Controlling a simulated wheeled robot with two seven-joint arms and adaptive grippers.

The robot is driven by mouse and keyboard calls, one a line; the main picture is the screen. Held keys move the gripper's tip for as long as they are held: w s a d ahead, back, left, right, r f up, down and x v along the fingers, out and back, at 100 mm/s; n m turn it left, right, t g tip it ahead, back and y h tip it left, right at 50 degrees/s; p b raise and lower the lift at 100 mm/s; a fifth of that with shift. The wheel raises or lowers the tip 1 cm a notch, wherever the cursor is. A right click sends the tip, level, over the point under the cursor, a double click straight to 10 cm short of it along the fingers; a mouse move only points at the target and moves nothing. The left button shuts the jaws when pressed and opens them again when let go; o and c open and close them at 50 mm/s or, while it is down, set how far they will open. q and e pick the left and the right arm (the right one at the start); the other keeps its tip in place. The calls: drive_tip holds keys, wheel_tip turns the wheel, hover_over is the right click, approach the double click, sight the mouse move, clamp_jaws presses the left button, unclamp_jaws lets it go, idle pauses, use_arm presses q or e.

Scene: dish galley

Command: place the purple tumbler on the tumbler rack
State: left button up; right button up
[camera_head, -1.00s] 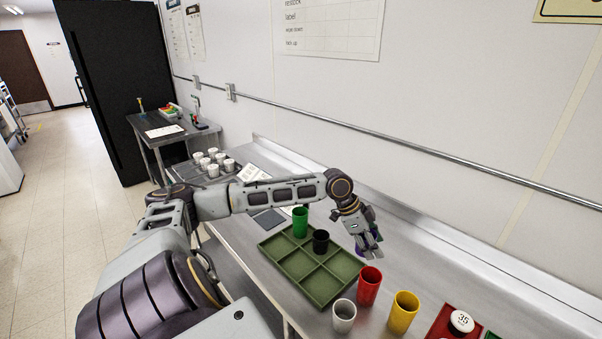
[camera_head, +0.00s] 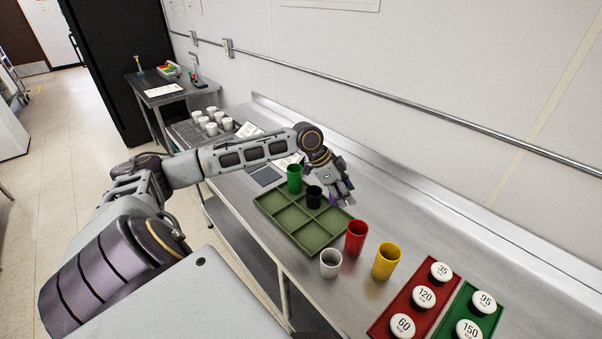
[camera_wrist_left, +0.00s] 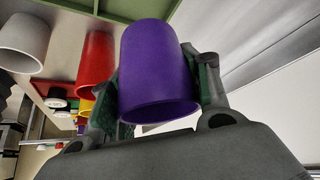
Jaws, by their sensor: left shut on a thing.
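The purple tumbler (camera_wrist_left: 158,75) fills the middle of the left wrist view, its round rim towards the camera. My left gripper (camera_head: 341,193) is shut on it, a finger on each side. In the head view the tumbler is mostly hidden by the hand. The tumbler rack is a green tray with square compartments (camera_head: 310,238); its edge also shows at the top of the left wrist view (camera_wrist_left: 112,10). A green tumbler (camera_head: 294,179) and a black tumbler (camera_head: 314,198) stand in it. My left gripper is by the rack's wall-side edge, close to the black tumbler. My right gripper is not in view.
A red tumbler (camera_head: 356,238), a yellow tumbler (camera_head: 386,261) and a pale grey tumbler (camera_head: 330,263) stand right of the rack. Red (camera_head: 382,329) and green (camera_head: 462,301) trays with numbered white discs lie farther right. White cups (camera_head: 211,128) stand at the counter's far end.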

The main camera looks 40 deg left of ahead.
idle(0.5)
use_arm(q)
drive_tip(key=shift+f, duration=2.5)
drive_tip(key=shift+f, duration=0.1)
drive_tip(key=shift+f+p, duration=0.5)
drive_tip(key=shift+f, duration=1.95)
drive_tip(key=shift+f, duration=0.1)
drive_tip(key=o, duration=0.7)
drive_tip(key=shift+o, duration=0.2)
drive_tip(key=v, duration=1.2)
drive_tip(key=shift+b, duration=0.4)
